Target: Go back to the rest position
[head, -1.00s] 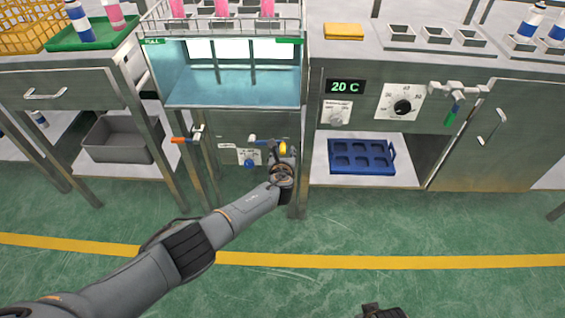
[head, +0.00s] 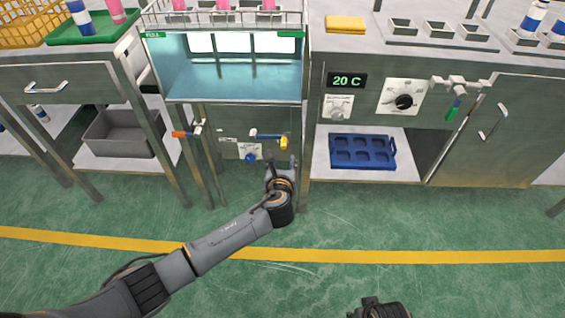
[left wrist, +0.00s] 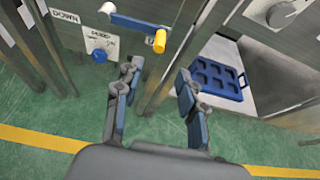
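My left gripper (head: 281,166) is in front of the middle station in the head view, below a blue lever with a yellow end (head: 283,142). In the left wrist view its two fingers (left wrist: 158,92) are spread apart with nothing between them. The yellow-ended lever (left wrist: 159,41) lies beyond the fingertips, apart from them. At the bottom edge of the head view a dark part of my right arm (head: 380,307) shows; the right gripper's fingers cannot be made out.
An orange-handled lever (head: 182,134) and a blue knob (head: 250,157) are on the middle station. A blue tray (head: 362,151) sits on the right cabinet's lower shelf. A grey bin (head: 122,136) stands at left. The green floor (head: 420,225) in front is clear.

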